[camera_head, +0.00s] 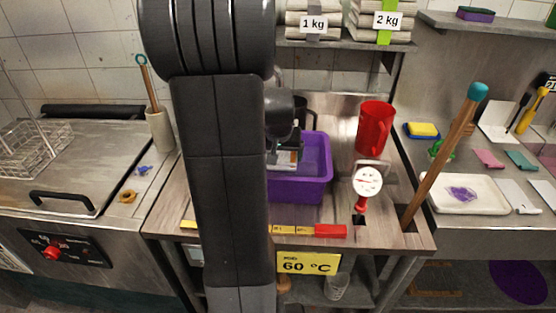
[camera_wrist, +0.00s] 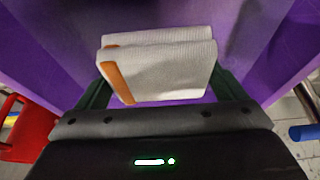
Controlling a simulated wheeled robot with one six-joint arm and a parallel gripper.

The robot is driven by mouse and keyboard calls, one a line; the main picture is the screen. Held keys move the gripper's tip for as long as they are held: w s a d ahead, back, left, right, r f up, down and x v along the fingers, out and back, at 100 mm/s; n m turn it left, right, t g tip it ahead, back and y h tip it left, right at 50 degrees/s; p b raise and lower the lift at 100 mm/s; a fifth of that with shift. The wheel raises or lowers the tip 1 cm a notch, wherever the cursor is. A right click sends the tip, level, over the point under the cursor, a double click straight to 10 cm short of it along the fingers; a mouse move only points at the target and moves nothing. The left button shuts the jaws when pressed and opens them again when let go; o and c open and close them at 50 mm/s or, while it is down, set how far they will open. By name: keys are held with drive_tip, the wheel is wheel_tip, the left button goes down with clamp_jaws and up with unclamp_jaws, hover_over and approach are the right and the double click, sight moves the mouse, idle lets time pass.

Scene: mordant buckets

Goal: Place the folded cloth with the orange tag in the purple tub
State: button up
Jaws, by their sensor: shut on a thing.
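The folded cloth (camera_wrist: 170,68) is pale grey-white with an orange tag on its left side. My gripper (camera_wrist: 160,82) is shut on it, with one dark green finger at each side. In the head view the cloth (camera_head: 284,157) shows small below my gripper (camera_head: 284,146), partly behind my arm. The purple tub (camera_head: 303,190) stands on the wooden worktop, its left part hidden by my arm. In the wrist view the tub's purple walls (camera_wrist: 265,45) surround the cloth. The cloth is at the tub's opening; I cannot tell whether it touches the bottom.
A red jug (camera_head: 374,128) stands right of the tub. A round white dial (camera_head: 367,181) is in front of it. A wooden stick with a teal end (camera_head: 446,152) leans at the right. A shelf (camera_head: 345,46) with cloth stacks labelled 1 kg and 2 kg hangs behind.

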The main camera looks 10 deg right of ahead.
sight(279, 169)
drive_tip(key=shift+f, duration=3.15)
drive_tip(key=shift+f, duration=0.1)
drive_tip(key=o, duration=0.6)
drive_tip(key=shift+f, duration=0.1)
drive_tip(key=shift+c, duration=0.2)
drive_tip(key=shift+o, duration=0.8)
drive_tip(key=shift+s+r, duration=0.1)
drive_tip(key=shift+r, duration=0.35)
drive_tip(key=v, duration=1.1)
drive_tip(key=shift+s+r, duration=0.2)
drive_tip(key=shift+r, duration=0.05)
drive_tip(key=shift+a, duration=0.1)
